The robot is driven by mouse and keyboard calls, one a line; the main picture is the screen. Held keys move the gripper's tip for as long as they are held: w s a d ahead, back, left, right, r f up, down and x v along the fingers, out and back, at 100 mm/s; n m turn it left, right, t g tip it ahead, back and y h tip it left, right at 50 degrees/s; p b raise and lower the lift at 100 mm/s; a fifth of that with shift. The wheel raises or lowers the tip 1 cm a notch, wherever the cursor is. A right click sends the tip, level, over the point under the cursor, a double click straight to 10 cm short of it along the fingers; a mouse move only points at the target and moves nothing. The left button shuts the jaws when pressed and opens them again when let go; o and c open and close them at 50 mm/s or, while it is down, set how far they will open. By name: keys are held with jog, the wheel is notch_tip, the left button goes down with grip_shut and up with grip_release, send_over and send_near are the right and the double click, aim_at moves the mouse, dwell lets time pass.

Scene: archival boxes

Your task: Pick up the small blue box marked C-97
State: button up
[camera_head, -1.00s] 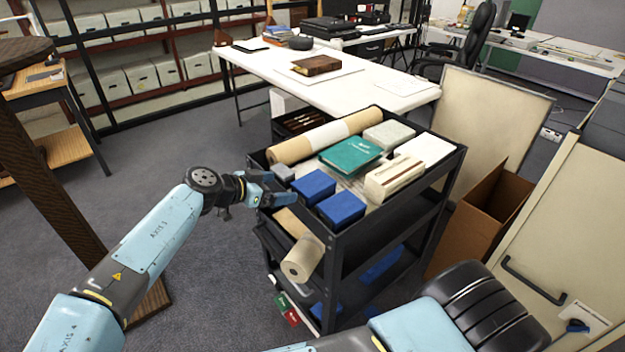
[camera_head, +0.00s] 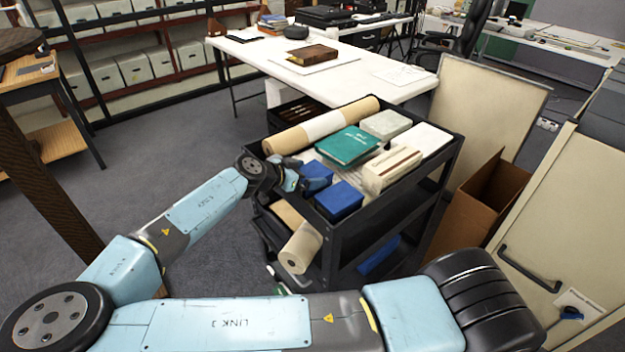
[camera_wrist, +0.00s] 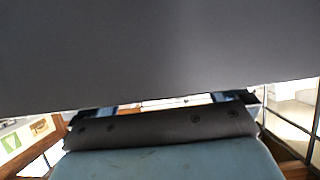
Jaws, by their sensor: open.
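Two small blue boxes sit on the top shelf of the black cart (camera_head: 330,243). One blue box (camera_head: 316,175) is on the left, and the other blue box (camera_head: 339,201) is nearer and to the right. No C-97 mark is readable on either. My gripper (camera_head: 289,179) is at the cart's left end, close beside the left blue box and partly in front of it. It is open; whether it touches the box cannot be told. In the wrist view my gripper (camera_wrist: 168,104) shows at the bottom, below a large plain dark grey surface that I cannot identify.
The cart also carries a long tan roll (camera_head: 325,124), a teal book (camera_head: 347,146), a grey box (camera_head: 386,125) and a cream box (camera_head: 392,168). A tan roll (camera_head: 300,250) sticks out below. A white table (camera_head: 380,82) stands behind; an open brown carton (camera_head: 478,205) is on the right.

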jog(key=shift+x, duration=0.85)
jog(key=c, duration=0.8)
jog(key=shift+r, duration=0.1)
